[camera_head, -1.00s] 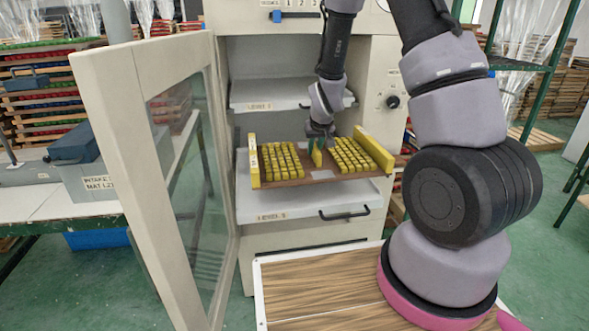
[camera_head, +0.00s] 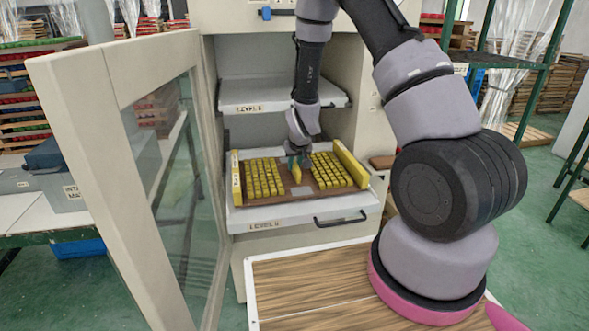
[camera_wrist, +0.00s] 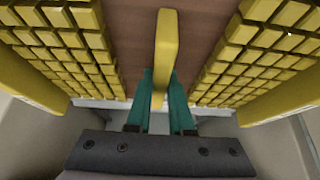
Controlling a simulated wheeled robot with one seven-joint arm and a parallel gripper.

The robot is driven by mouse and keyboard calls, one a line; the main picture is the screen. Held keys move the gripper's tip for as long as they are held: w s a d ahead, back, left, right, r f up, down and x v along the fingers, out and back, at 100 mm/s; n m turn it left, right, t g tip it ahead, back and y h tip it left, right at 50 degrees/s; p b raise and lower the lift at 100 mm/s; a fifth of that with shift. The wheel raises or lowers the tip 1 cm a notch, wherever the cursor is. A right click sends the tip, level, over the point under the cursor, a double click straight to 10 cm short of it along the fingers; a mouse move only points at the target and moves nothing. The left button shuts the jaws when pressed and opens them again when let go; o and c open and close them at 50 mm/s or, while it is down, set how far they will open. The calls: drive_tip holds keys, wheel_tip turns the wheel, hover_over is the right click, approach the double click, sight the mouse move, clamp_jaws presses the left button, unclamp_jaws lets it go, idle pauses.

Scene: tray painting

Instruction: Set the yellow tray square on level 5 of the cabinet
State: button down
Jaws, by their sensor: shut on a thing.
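The yellow tray (camera_head: 300,203) has a brown base, yellow end walls, rows of small yellow blocks and a yellow middle grip. It sits inside the open cabinet (camera_head: 345,110), over or on the lower pulled-out shelf (camera_head: 290,219); I cannot tell if it touches. Its sides look roughly in line with the shelf. My gripper (camera_head: 297,160) is shut on the tray's middle grip. In the wrist view, its teal fingers (camera_wrist: 160,100) stand on both sides of the yellow grip (camera_wrist: 166,45). The shelf's label starts with LEVEL, but its number is unclear.
An upper shelf (camera_head: 280,95) stands above the tray, with my arm passing in front of it. The glazed cabinet door (camera_head: 130,150) is open at the left. A wood-topped surface (camera_head: 310,285) lies in front. A black handle (camera_head: 341,218) is on the shelf front.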

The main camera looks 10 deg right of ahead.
drive_tip(key=shift+f, duration=0.6)
drive_tip(key=shift+f, duration=0.1)
drive_tip(key=c, duration=0.8)
unclamp_jaws()
drive_tip(key=shift+f, duration=0.1)
